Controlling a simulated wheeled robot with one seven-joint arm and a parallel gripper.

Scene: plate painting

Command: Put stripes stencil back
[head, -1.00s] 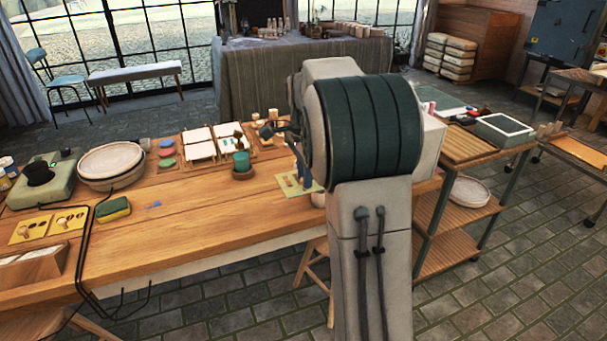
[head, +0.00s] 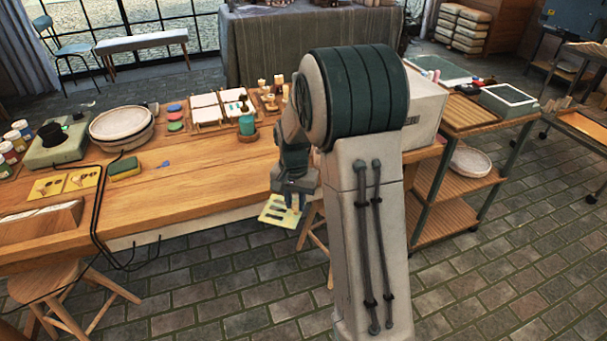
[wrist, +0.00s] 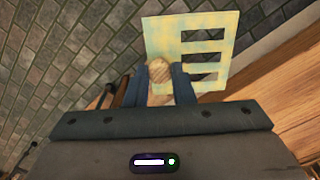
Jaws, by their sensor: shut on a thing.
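The stripes stencil (head: 280,211) is a pale yellow square plate with several slots and a round wooden knob. My gripper (head: 288,194) is shut on it and holds it just off the front edge of the worktable, with floor behind it in the head view. In the wrist view my gripper (wrist: 162,80) has its two blue-grey fingers on either side of the knob, and the stencil (wrist: 163,36) extends beyond them with its slots to the right. Two other yellow stencils (head: 46,187) with knobs lie side by side on the left of the table.
A sponge (head: 124,168) and a small blue item (head: 163,165) lie on the worktable (head: 200,183). A black cable crosses its left part. The table front between cable and gripper is clear. Stools stand below.

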